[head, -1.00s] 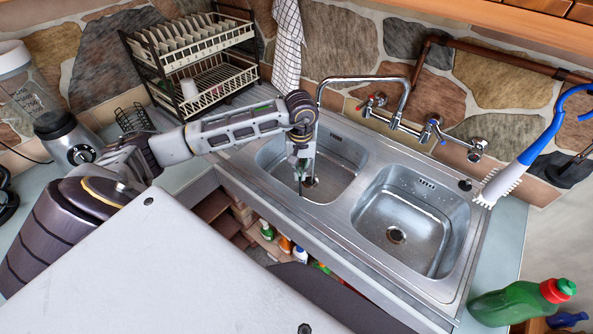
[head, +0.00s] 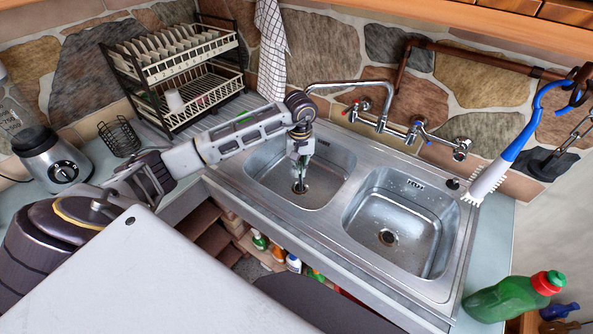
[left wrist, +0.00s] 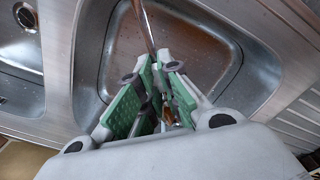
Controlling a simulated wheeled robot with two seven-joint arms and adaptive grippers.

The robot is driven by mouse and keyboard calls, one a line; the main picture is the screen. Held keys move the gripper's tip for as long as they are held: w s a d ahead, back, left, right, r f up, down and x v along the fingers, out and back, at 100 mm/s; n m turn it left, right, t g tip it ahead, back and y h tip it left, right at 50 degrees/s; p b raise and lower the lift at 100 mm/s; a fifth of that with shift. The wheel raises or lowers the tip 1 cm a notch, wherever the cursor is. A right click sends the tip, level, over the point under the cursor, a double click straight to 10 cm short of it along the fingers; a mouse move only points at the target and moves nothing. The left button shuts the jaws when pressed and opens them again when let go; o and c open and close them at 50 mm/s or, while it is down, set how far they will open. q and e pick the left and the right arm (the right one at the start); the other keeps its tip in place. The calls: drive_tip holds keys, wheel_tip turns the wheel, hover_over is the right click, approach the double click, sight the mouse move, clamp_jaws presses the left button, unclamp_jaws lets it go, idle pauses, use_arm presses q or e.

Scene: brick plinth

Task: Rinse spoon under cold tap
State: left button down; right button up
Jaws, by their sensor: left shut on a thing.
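My left gripper (head: 301,180) hangs low in the left sink basin (head: 262,172), near its drain. In the left wrist view its green-padded fingers (left wrist: 158,85) are closed around a thin metal piece, which looks like the spoon (left wrist: 146,25). The spoon's far end runs out of the top of that view, and the fingers hide part of it. The mixer tap (head: 365,86) stands behind the basins, with its spout reaching over the left one beside my wrist. Its blue-marked handle (head: 416,130) is at right and its red-marked handle (head: 353,110) at left. I see no water stream.
The right basin (head: 410,210) is empty. A dish rack (head: 180,70) with plates stands at the back left, beside a hanging cloth (head: 272,45). A blue brush (head: 505,165) hangs at right.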

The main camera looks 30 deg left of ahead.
use_arm(q)
drive_tip(key=shift+w+d+f+b, duration=0.1)
drive_tip(key=shift+w+f+b, duration=0.15)
drive_tip(key=shift+w+b, duration=0.4)
drive_tip(key=shift+w+f+b, duration=0.2)
drive_tip(key=shift+w+b, duration=0.1)
drive_tip(key=shift+w, duration=0.6)
drive_tip(key=shift+d, duration=0.65)
drive_tip(key=shift+s, duration=0.1)
drive_tip(key=s, duration=0.7)
drive_tip(key=shift+s+a+b, duration=0.25)
drive_tip(key=shift+s+b, duration=0.15)
idle(0.9)
drive_tip(key=shift+r, duration=0.1)
idle(1.5)
drive_tip(key=s+r, duration=0.4)
drive_tip(key=s, duration=0.1)
drive_tip(key=shift+a+p, duration=0.15)
drive_tip(key=shift+p, duration=0.25)
idle(0.4)
idle(0.3)
